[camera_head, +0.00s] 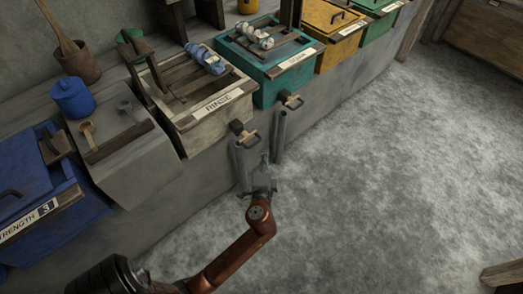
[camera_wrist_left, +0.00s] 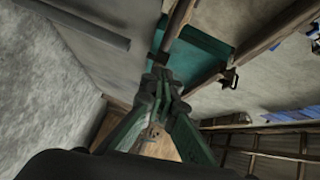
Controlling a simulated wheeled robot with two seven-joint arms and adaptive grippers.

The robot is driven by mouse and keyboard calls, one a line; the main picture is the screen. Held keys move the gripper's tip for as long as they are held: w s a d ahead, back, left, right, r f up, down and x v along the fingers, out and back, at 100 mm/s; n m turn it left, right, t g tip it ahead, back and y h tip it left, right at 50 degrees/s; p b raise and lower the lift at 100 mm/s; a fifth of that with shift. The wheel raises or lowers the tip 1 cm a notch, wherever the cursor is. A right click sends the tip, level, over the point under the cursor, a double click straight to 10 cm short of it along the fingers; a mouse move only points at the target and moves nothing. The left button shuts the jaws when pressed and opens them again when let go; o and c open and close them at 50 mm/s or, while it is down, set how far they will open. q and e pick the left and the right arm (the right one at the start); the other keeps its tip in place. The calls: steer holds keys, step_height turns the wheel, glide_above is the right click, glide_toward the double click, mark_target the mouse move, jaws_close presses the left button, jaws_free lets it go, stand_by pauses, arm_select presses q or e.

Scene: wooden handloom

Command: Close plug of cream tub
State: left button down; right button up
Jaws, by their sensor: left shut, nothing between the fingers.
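The cream tub (camera_head: 215,118), labelled RINSE, stands on the grey bench between a sloped grey block and the teal tub. I cannot tell whether the plug is open or closed. My left gripper (camera_head: 264,162) is shut and empty, below and slightly right of this plug and apart from it, between two drain pipes. In the left wrist view its fingers (camera_wrist_left: 163,78) meet in front of a teal tub (camera_wrist_left: 205,58). My right gripper is not in view.
The teal tub (camera_head: 262,93) has a similar plug (camera_head: 291,101) and a second drain pipe (camera_head: 280,135). A blue tub (camera_head: 25,170) is at left; yellow (camera_head: 335,50) and green tubs lie farther right.

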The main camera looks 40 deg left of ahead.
mark_target(253, 135)
arm_select(q)
steer(key=shift+w+a+f+b, duration=0.1)
steer(key=shift+a+b, duration=0.1)
steer(key=shift+a, duration=0.45)
steer(key=shift+s+a+f+b, duration=0.1)
steer(key=shift+a+f+b, duration=0.1)
steer(key=shift+a, duration=0.4)
steer(key=shift+w+a+f+b, duration=0.1)
steer(key=shift+a+b, duration=0.1)
steer(key=shift+a, duration=0.45)
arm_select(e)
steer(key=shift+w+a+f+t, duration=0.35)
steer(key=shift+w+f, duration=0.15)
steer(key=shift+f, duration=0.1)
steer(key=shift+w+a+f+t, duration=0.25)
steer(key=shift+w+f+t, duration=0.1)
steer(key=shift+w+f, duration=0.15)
arm_select(q)
steer(key=a, duration=0.1)
steer(key=a+p, duration=0.1)
steer(key=a, duration=0.1)
steer(key=shift+w+a+r, duration=0.1)
steer(key=shift+a+r, duration=0.05)
steer(key=shift+a, duration=0.1)
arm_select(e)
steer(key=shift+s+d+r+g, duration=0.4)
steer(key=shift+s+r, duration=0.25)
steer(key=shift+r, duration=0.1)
arm_select(q)
steer(key=shift+a, duration=0.15)
